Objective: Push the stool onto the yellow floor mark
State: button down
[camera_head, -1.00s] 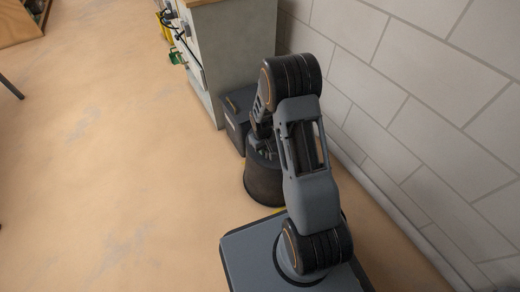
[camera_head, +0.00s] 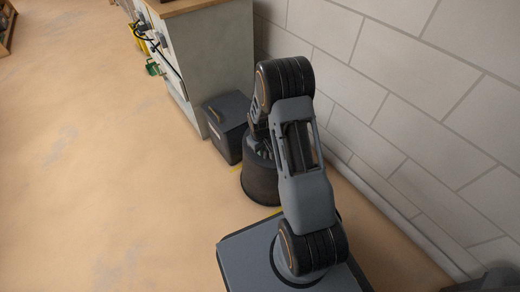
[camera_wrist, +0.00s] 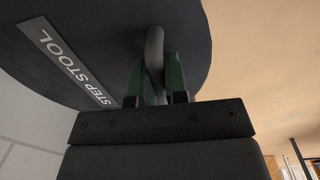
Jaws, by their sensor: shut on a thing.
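The step stool (camera_head: 262,184) is a dark, round, drum-like stool standing upright on the floor before my base, close to the wall. In the wrist view its dark face (camera_wrist: 95,40) carries a "STEP STOOL" label and a grey bar-like handle. My gripper (camera_wrist: 157,80) has its green-lined fingers on both sides of this handle and is shut on it. In the head view my arm hides the gripper and the stool's top. Thin pieces of the yellow floor mark (camera_head: 236,169) show beside the stool; the rest is hidden, so I cannot tell how well they line up.
A dark box (camera_head: 228,125) stands just beyond the stool, against a grey cabinet (camera_head: 210,55) with a wooden top and hanging cables. The block wall (camera_head: 400,110) runs along the right. A dark object (camera_head: 490,282) shows at the bottom right. The floor to the left is clear.

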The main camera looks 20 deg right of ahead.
jog(key=shift+d, duration=0.1)
jog(key=c, duration=1.1)
grip_release()
jog(key=shift+o, duration=0.2)
notch_tip(320, 180, up, 14)
jog(key=p, duration=0.5)
jog(key=shift+a, duration=0.4)
jog(key=shift+s+f, duration=0.1)
jog(key=s+a+r+m+t+p, duration=0.1)
jog(key=s+r+p, duration=0.5)
jog(key=r, duration=1.1)
jog(key=s+a+r+m+t+p, duration=0.1)
jog(key=s+a+r+p, duration=0.3)
jog(key=r+p, duration=1)
jog(key=s+a+r+t+p, duration=0.1)
jog(key=s+r+p, duration=0.6)
jog(key=r, duration=1.2)
jog(key=a+p, duration=0.1)
jog(key=p, duration=0.3)
jog(key=shift+s+a+r+m+y, duration=0.25)
jog(key=shift+s+r+m+y, duration=0.05)
jog(key=shift+s+r+m, duration=0.1)
